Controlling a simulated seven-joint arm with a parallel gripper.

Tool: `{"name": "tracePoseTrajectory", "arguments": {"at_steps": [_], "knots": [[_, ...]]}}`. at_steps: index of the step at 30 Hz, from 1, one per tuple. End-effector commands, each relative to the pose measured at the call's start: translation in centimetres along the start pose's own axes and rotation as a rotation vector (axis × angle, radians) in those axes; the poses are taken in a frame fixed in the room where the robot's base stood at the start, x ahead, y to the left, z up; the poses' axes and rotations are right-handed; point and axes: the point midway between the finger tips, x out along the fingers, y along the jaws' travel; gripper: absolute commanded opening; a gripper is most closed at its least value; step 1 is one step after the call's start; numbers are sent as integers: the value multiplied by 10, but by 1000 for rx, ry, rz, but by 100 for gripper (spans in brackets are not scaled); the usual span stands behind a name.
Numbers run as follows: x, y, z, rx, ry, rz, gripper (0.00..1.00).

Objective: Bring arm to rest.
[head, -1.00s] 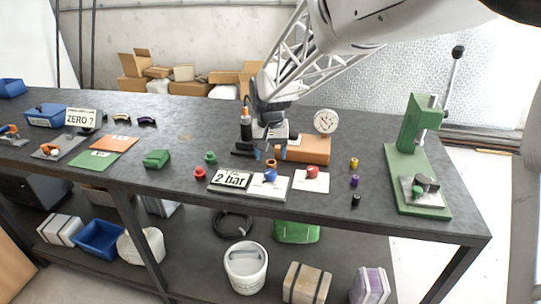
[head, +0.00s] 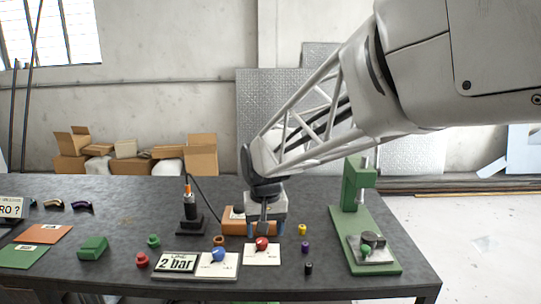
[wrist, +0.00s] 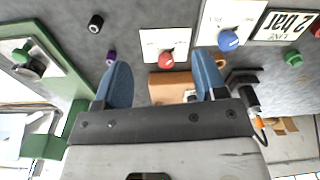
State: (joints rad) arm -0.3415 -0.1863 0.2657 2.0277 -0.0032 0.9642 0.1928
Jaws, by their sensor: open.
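My arm reaches in from the upper right in the head view. My gripper (head: 264,230) hangs fingers-down over the workbench (head: 120,205), close to the red knob (head: 262,243) on its white card. In the wrist view my gripper (wrist: 160,62) has its two blue fingers spread wide with nothing held between them. The red knob (wrist: 166,61) shows beyond the gap, and the orange block (wrist: 170,84) lies below. The dial gauge is not visible.
A green press (head: 360,215) stands at the right. A black tool with an orange band (head: 188,207) and a cable stands left of my gripper. A blue knob (head: 218,254), a "2 bar" sign (head: 176,262) and small coloured parts lie nearby. The bench's back left is fairly clear.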

Motion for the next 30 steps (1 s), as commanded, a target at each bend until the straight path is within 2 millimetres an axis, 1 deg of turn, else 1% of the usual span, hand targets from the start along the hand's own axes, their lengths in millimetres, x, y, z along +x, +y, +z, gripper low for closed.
{"name": "tracePoseTrajectory", "arguments": {"at_steps": [1,6,8,15,18,24,30], "knots": [[-7,13,12,10,10,0,65],[-22,48,51,36,35,1,65],[-25,59,66,44,43,2,65],[-36,99,126,80,76,9,65],[-39,112,151,95,92,12,65],[-38,135,203,125,120,22,65],[-33,151,250,150,146,33,65]]}}
